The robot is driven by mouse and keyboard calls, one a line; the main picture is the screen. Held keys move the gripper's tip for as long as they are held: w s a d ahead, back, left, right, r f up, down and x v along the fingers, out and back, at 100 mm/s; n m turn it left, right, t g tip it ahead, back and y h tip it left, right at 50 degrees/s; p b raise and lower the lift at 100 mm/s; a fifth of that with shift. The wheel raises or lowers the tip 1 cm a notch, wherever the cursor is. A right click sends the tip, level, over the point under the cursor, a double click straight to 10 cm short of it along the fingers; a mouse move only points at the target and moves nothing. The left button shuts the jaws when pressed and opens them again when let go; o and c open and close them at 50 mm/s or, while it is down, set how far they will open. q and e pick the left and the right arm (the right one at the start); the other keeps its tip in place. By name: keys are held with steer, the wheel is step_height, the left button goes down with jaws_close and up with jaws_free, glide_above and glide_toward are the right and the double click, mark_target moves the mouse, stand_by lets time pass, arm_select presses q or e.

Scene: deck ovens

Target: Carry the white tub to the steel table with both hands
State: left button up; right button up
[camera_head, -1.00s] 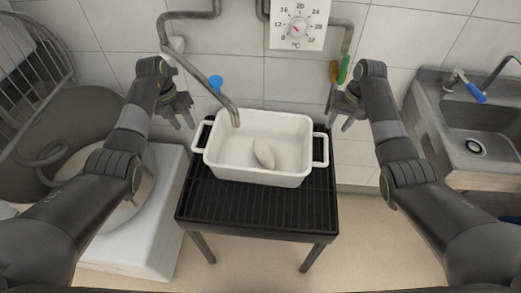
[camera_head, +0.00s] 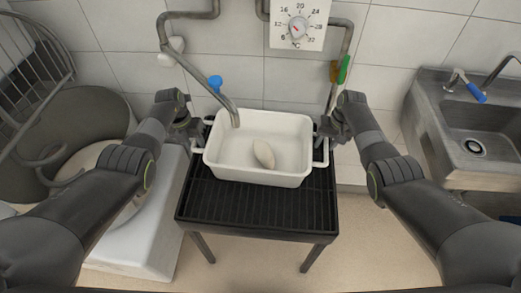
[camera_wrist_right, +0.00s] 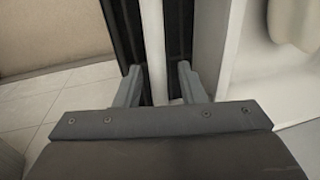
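The white tub (camera_head: 260,177) stands upright on a black slatted stand, with a handle at each side. A pale oval lump (camera_head: 264,154) lies inside it. My right gripper (camera_head: 325,133) is at the right handle. In the right wrist view, its two fingers (camera_wrist_right: 158,84) are apart on either side of the white handle bar (camera_wrist_right: 155,45), with gaps showing. My left gripper (camera_head: 198,130) is at the left handle; its fingers are too small and partly hidden to tell their opening. I cannot identify the steel table in these views.
The black stand (camera_head: 258,210) has bare slats in front of the tub. A tap spout (camera_head: 228,108) hangs over the tub's back left. A steel sink (camera_head: 470,140) is at right; a large round bowl (camera_head: 80,130) is at left.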

arm_select(q)
jaws_close()
arm_select(e)
jaws_close()
arm_select(q)
steer(key=shift+w+r, duration=0.1)
steer(key=shift+r, duration=0.15)
arm_select(e)
steer(key=shift+w+r, duration=0.1)
steer(key=shift+r, duration=0.15)
